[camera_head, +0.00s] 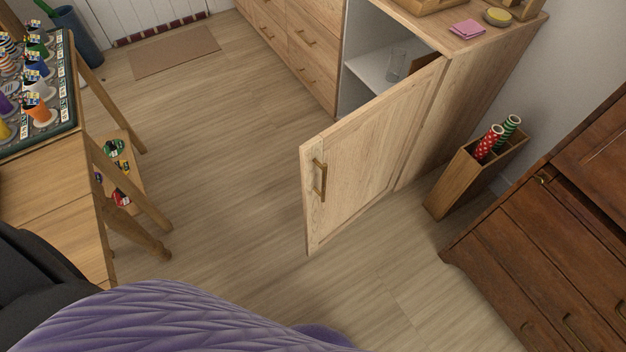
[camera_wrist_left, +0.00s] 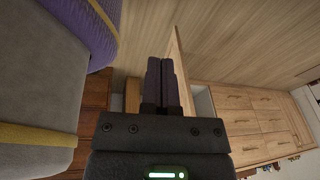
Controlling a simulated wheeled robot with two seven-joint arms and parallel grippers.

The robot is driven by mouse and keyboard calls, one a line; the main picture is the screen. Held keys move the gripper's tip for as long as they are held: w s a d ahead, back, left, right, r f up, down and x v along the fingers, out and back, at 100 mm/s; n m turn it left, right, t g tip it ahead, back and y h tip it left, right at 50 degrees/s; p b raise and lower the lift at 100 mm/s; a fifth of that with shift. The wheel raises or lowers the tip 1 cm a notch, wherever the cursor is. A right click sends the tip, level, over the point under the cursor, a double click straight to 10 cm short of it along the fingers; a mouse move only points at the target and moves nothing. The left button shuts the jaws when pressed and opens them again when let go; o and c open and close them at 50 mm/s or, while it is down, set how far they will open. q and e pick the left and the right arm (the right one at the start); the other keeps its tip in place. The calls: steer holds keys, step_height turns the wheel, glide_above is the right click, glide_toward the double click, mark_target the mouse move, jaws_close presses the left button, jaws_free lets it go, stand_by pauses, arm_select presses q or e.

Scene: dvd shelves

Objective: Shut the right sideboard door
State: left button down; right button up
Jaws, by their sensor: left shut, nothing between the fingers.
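The right sideboard door (camera_head: 370,155) is light wood and stands wide open, swung out over the floor. Its brass bar handle (camera_head: 319,181) is near the free edge. The light wood sideboard (camera_head: 480,85) shows its open compartment behind the door, with a white shelf (camera_head: 375,64). In the left wrist view the door (camera_wrist_left: 178,62) appears as a narrow panel just beyond my left gripper (camera_wrist_left: 164,62), whose purple fingers are together and empty. I cannot tell whether they touch the door. My left gripper is not visible in the head view. My right gripper is in neither view.
A wooden holder (camera_head: 467,180) with red and green rolls stands right of the door. A dark wooden cabinet (camera_head: 545,240) is at the lower right. A wooden table (camera_head: 50,190) with a game board is at left. The floor (camera_head: 215,165) between is clear. A glass (camera_head: 396,66) stands inside the compartment.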

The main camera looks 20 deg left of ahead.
arm_select(q)
steer(key=w+a+m+t+b, duration=0.2)
steer(key=w+m+t+b, duration=0.15)
steer(key=w, duration=0.75)
steer(key=m+t+h+b, duration=0.5)
steer(key=m+t+b, duration=0.6)
steer(key=m, duration=0.1)
glide_toward(312, 178)
step_height(312, 178, up, 3)
steer(key=s+d, duration=0.1)
steer(key=s, duration=0.1)
steer(key=b+x, duration=0.2)
steer(key=x, duration=0.6)
steer(key=shift+w+d+r+b, duration=0.1)
steer(key=shift+w+b, duration=0.2)
steer(key=shift+b, duration=0.1)
steer(key=shift+w+d+r, duration=0.1)
steer(key=shift+w+d, duration=0.05)
steer(key=shift+w, duration=0.4)
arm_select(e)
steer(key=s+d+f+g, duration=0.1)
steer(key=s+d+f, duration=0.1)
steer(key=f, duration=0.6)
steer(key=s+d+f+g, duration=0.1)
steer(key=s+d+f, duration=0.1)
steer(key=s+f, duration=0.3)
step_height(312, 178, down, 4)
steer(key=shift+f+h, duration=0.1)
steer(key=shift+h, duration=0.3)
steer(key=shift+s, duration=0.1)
